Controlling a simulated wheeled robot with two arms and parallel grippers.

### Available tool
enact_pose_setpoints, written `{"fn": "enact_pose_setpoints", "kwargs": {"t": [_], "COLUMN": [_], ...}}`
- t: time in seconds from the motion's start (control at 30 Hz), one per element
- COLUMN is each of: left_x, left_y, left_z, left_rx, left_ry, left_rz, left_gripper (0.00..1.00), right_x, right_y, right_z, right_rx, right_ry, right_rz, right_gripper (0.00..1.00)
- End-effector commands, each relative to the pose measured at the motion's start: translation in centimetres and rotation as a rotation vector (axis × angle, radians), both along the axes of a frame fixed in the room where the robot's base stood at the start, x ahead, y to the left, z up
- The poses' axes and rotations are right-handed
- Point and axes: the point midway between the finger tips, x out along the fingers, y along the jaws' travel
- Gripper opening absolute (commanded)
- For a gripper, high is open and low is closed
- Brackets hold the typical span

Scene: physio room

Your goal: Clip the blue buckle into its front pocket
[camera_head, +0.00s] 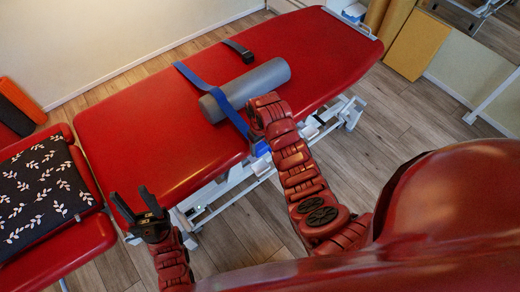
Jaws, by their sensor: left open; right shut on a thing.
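A blue strap (190,74) runs over the grey roller (262,82) on the red treatment table (130,125) and down to its front edge. At the strap's near end a blue piece (262,149), seemingly the blue buckle, shows just past that edge. My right gripper (256,141) is shut at this piece; my own wrist partly covers the hold. A black buckle-like end on a dark strap (238,50) lies behind the roller. I cannot make out the front pocket. My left gripper (132,197) is open and empty, in front of the table's near left corner.
A red seat with a black leaf-patterned cushion (45,195) stands at the left. Red and orange pads (20,102) lie behind it. The table's white frame (235,182) is below its front edge. The tabletop left of the roller is clear. Yellow panels (417,45) stand at back right.

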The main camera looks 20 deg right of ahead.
Motion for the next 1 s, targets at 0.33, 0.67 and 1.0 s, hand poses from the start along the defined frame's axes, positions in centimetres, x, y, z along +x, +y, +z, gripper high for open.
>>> {"fn": "enact_pose_setpoints", "kwargs": {"t": [0.33, 0.67, 1.0], "left_x": [0.0, 0.0, 0.0], "left_y": [0.0, 0.0, 0.0], "left_z": [-0.3, -2.1, -4.4], "left_rx": [0.0, 0.0, 0.0], "left_ry": [0.0, 0.0, 0.0], "left_rz": [0.0, 0.0, 0.0], "left_gripper": [0.5, 0.5, 0.5], "right_x": [-1.2, -1.2, -1.2], "right_y": [0.5, 0.4, 0.4], "right_z": [-1.8, -5.0, -8.6], "right_rx": [-0.001, -0.001, -0.001], "right_ry": [0.0, 0.001, 0.0], "right_rz": [0.011, 0.011, 0.01], "right_gripper": [0.05, 0.05, 0.05]}}
